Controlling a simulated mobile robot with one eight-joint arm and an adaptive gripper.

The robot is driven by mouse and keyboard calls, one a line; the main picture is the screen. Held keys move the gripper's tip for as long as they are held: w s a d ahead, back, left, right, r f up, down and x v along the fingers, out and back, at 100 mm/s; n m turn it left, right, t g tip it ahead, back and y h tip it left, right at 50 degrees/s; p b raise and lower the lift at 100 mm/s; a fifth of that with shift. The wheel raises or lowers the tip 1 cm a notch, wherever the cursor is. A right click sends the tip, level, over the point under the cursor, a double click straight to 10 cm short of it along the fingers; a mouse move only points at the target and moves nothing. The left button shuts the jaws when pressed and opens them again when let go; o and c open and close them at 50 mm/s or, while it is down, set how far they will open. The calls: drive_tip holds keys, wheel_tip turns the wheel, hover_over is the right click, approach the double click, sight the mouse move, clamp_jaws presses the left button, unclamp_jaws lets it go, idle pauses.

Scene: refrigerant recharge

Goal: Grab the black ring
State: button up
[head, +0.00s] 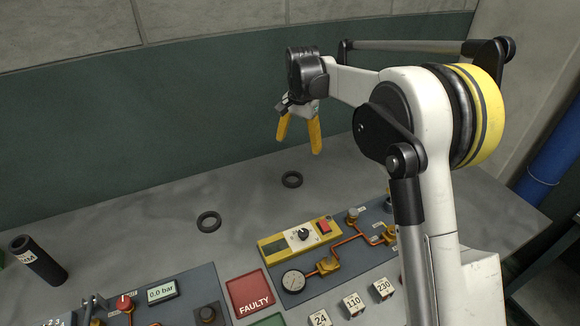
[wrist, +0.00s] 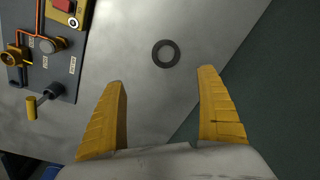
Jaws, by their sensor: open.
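Two black rings lie flat on the grey tabletop in the head view. One black ring (head: 292,173) is farther back, just below and left of my gripper; the other black ring (head: 200,222) is nearer and to the left. My gripper (head: 299,146) has yellow fingers, is open and empty, and hangs above the table. In the wrist view one ring (wrist: 154,52) lies ahead of the fingertips, between them sideways and apart from both. My gripper (wrist: 162,76) shows its two yellow fingers spread wide there. I cannot tell for sure which ring the wrist view shows.
A panel with a yellow box (head: 300,237), gauge (head: 293,281) and orange pipes stands in front of the rings. A black cylinder (head: 38,261) stands at the left. A red FAULTY tray (head: 246,285) and number blocks are at the front. The table around the rings is clear.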

drive_tip(key=m+g, duration=0.1)
hover_over(292, 181)
wheel_tip(292, 181, down, 5)
drive_tip(key=f, duration=0.3)
drive_tip(key=f+b, duration=0.1)
drive_tip(key=f, duration=0.1)
drive_tip(key=shift+w+a+f, duration=0.15)
drive_tip(key=shift+a+f, duration=0.15)
drive_tip(key=shift+f, duration=0.05)
drive_tip(key=f+b, duration=0.1)
drive_tip(key=f, duration=0.1)
drive_tip(key=f+b, duration=0.2)
drive_tip(key=f, duration=0.1)
drive_tip(key=shift+s+d+f, duration=0.2)
drive_tip(key=shift+d+f, duration=0.1)
drive_tip(key=shift+d, duration=0.05)
drive_tip(key=shift+r, duration=0.1)
drive_tip(key=c, duration=1.1)
